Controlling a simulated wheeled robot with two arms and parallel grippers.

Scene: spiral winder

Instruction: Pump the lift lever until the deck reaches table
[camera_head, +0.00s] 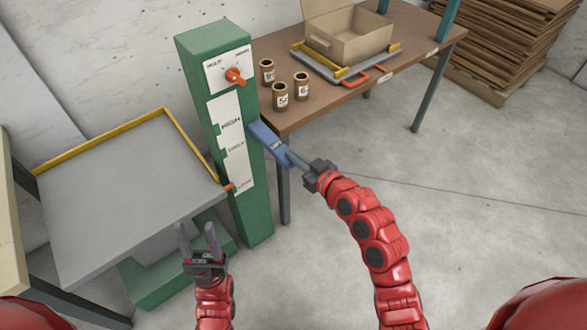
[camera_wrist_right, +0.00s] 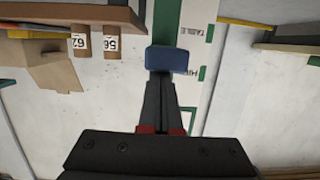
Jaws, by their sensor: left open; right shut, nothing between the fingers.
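The blue lift lever (camera_head: 268,143) sticks out from the right side of the green column (camera_head: 222,90). It also shows in the right wrist view (camera_wrist_right: 167,60). My right gripper (camera_head: 292,157) is shut and empty, its fingertips at the lever's outer end; I cannot tell whether they touch it. The grey deck (camera_head: 125,180) with yellow edge rails is left of the column, lower than the brown table (camera_head: 330,93). An orange pointer (camera_head: 229,187) is near the lowest mark of the column's scale. My left gripper (camera_head: 198,238) is open and empty in front of the deck.
Several labelled brown cylinders (camera_head: 280,95) stand on the table near the column. An open cardboard box (camera_head: 345,35) sits on a tray behind them. An orange-red knob (camera_head: 235,76) is on the column's upper panel. Stacked cardboard (camera_head: 515,45) is at back right. The right floor is clear.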

